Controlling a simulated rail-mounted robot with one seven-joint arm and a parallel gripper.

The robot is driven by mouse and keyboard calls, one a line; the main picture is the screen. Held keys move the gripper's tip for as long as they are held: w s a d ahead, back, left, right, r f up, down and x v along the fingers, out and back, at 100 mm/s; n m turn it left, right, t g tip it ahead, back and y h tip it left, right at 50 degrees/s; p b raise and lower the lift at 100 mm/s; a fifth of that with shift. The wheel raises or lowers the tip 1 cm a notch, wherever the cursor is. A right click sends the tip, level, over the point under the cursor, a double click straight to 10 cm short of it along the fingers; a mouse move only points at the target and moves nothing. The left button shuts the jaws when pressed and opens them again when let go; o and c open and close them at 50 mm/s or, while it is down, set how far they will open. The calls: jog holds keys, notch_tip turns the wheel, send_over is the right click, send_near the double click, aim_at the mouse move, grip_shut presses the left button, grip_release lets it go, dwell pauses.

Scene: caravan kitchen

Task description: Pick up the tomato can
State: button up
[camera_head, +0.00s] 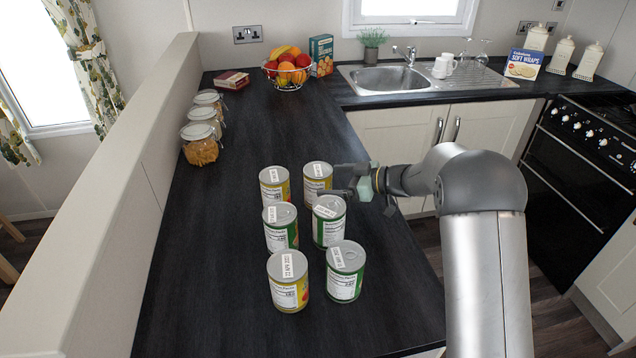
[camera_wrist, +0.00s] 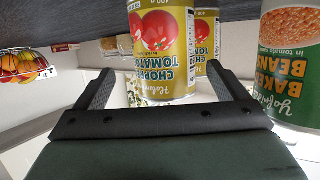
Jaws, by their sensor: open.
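Six cans stand in two columns on the dark worktop (camera_head: 215,290). The tomato can (camera_head: 317,180), with a yellow label, stands at the far end of the right column. In the wrist view the can (camera_wrist: 163,55) shows a "chopped tomatoes" label, upside down, between and beyond my fingers. My gripper (camera_head: 345,183) is open and empty, just right of this can in the head view. I cannot tell whether a finger touches it. Another yellow tomato can (camera_head: 274,190) stands to its left and shows partly behind it in the wrist view (camera_wrist: 207,38).
A green baked beans can (camera_head: 329,222) stands close on the near side; it also shows at right in the wrist view (camera_wrist: 290,65). More cans (camera_head: 288,282) stand nearer. Jars (camera_head: 200,145) and a fruit bowl (camera_head: 288,75) are farther back. The worktop's right edge is close.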

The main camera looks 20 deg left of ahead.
aim_at(318, 182)
jog(key=p+x, duration=0.1)
jog(key=x, duration=0.2)
jog(key=p+x, duration=0.1)
jog(key=shift+s+a+f+p, duration=0.1)
jog(key=shift+s+a+p, duration=0.15)
jog(key=shift+s+p, duration=0.05)
jog(key=shift+a+f, duration=0.2)
jog(key=shift+a, duration=0.1)
jog(key=shift+r, duration=0.1)
jog(key=c, duration=1.4)
